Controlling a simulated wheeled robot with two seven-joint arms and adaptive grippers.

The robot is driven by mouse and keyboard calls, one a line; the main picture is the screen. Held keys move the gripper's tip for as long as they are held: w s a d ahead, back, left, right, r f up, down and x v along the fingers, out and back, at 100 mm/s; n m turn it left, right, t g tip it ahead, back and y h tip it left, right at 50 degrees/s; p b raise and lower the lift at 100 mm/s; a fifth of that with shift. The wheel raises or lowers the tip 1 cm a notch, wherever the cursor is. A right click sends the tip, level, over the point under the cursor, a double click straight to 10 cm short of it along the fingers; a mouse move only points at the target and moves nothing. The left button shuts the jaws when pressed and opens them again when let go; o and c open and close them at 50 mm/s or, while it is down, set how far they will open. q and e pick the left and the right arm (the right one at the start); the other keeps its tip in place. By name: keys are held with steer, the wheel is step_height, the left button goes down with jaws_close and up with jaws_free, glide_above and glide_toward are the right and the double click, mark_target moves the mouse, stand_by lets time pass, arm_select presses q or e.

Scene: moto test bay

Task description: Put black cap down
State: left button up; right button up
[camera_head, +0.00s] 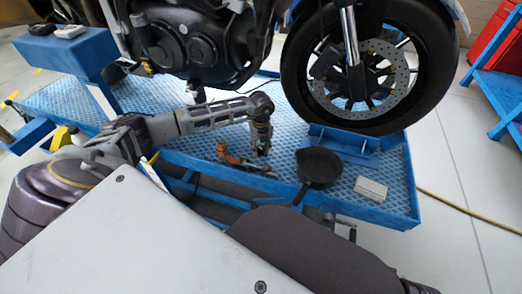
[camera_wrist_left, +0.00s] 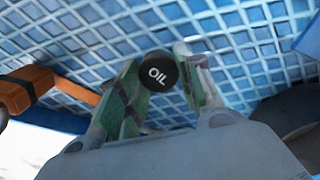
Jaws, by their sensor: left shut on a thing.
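In the head view my left gripper (camera_head: 263,150) points down over the blue textured platform (camera_head: 220,130), close to the tool with the orange handle. The cap cannot be made out clearly there, and I cannot tell whether it touches the platform. My right gripper is not in view.
An orange-handled tool (camera_head: 240,161) lies beside the gripper; its handle shows in the left wrist view (camera_wrist_left: 28,88). A black pan (camera_head: 319,166) and a pale box (camera_head: 370,188) lie to the right. The motorcycle wheel (camera_head: 375,65) stands behind.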

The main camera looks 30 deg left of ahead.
arm_select(q)
steer(key=shift+f, duration=0.45)
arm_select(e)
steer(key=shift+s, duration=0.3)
arm_select(q)
steer(key=shift+f, duration=0.15)
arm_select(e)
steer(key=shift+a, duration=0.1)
arm_select(q)
steer(key=o, duration=0.8)
steer(key=shift+c, duration=0.2)
steer(key=shift+o, duration=0.4)
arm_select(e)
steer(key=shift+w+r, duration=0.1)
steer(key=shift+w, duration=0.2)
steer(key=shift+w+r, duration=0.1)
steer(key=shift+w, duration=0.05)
